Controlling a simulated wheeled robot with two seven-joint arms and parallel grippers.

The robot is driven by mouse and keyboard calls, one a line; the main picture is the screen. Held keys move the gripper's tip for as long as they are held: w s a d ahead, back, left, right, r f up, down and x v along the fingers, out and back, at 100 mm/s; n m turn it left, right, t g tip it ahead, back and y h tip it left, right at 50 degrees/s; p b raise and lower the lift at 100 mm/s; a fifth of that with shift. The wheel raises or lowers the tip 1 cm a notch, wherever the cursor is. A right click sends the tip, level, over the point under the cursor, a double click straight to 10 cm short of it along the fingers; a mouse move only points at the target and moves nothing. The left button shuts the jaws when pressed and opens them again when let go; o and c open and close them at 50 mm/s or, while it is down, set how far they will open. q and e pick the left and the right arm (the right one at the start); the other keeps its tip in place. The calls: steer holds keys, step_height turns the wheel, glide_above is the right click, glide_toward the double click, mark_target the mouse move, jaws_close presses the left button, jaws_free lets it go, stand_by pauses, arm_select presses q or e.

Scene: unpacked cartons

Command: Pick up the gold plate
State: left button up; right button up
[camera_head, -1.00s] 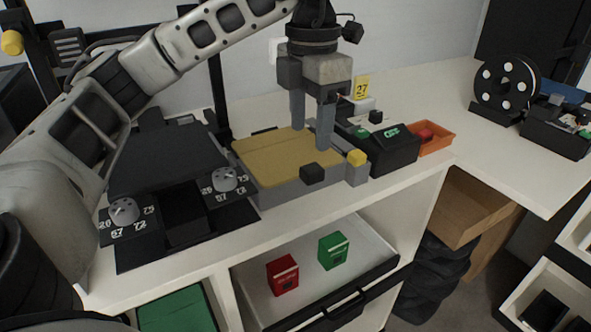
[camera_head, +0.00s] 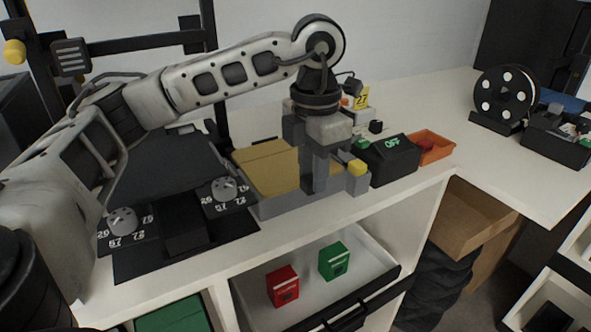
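The gold plate (camera_head: 265,158) is on the grey base (camera_head: 277,204) on the counter. Its gold surface shows two tones with a sharp line between them, and looks tilted or bent. My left gripper (camera_head: 313,185) points down at the plate's right side, its fingers close together. They appear shut on the plate's right edge, though the contact itself is hidden. The plate's right part is hidden behind the fingers. My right gripper is not in view.
A black panel with dials (camera_head: 185,222) lies left. Below, an open drawer (camera_head: 366,252) holds a red and a green box.

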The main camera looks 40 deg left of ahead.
arm_select(q)
jaws_close()
steer(key=shift+r, duration=0.1)
steer(key=shift+r, duration=0.5)
step_height(320, 180, up, 2)
steer(key=shift+r, duration=0.2)
steer(key=s+d+r+p, duration=0.1)
steer(key=s+d+r, duration=0.1)
steer(key=s+r, duration=0.2)
steer(key=s+d+r, duration=0.3)
steer(key=s+r, duration=0.2)
steer(key=s, duration=0.4)
steer(key=shift+d+r+p, duration=0.25)
steer(key=shift+p, duration=0.15)
